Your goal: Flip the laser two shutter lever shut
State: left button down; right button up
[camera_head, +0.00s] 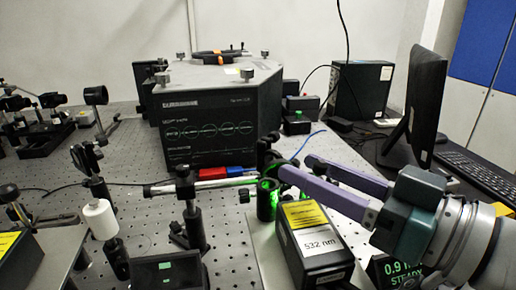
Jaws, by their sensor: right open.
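A black laser box with a yellow label and a white "532 nm" label (312,243) stands at the lower centre right. No label that I can read says laser two. A dark post mount (267,200), lit green, stands at its back left. I cannot make out a shutter lever or its position; the fingers and dark parts crowd that spot. My right gripper (294,167) reaches in from the right, above and behind the laser box. Its two long purple-grey fingers are apart, with tips close to the dark mount; contact is unclear. My left gripper is not in view.
A large black spectrometer box (222,125) stands behind. A thin metal tube (222,183) runs left from the mount. A white cylinder (98,218) and posts stand left. A readout (402,270) lies under my right arm, and a monitor (418,100) stands right.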

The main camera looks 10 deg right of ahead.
jog(key=shift+x, duration=1.5)
jog(key=shift+c, duration=0.2)
grip_shut()
